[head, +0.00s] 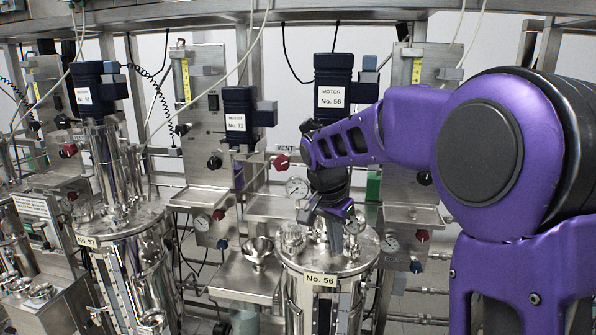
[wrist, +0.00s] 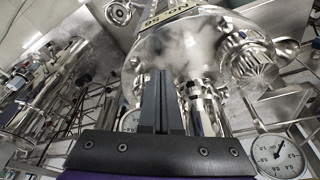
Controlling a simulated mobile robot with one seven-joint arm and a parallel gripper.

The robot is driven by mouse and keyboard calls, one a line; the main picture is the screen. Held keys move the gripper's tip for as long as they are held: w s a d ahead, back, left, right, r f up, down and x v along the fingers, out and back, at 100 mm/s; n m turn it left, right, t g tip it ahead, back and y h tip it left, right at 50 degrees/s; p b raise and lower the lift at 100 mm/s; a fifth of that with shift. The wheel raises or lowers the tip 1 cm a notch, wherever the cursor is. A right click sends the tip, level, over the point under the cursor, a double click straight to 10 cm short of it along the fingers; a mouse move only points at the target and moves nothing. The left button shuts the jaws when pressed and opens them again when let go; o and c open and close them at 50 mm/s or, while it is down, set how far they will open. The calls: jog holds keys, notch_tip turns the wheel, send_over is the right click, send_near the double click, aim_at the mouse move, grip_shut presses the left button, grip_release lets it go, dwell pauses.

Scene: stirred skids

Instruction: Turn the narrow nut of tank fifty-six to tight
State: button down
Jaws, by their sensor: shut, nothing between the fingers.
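Tank fifty-six (head: 350,266) is a shiny steel vessel with a "No. 56" label (head: 321,280) on its front rim. The same label shows upside down in the wrist view (wrist: 166,14). Several steel fittings stand on its lid, among them a capped one at the left (head: 292,238) and a ribbed one in the wrist view (wrist: 252,64). I cannot tell which is the narrow nut. My gripper (head: 336,240) points down over the lid, among the fittings. Its two fingers (wrist: 164,88) are together and empty. My wrist hides part of the lid's back.
Motor No. 56 (head: 333,88) hangs above the tank, close behind my arm. A steel funnel (head: 258,250) stands left of the tank, and tank 57 (head: 130,222) further left. Pressure gauges (head: 297,187) and valve panels stand behind. Another gauge is close in the wrist view (wrist: 283,158).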

notch_tip(320, 180, up, 6)
jog(key=p, duration=0.4)
jog(key=shift+f, duration=0.1)
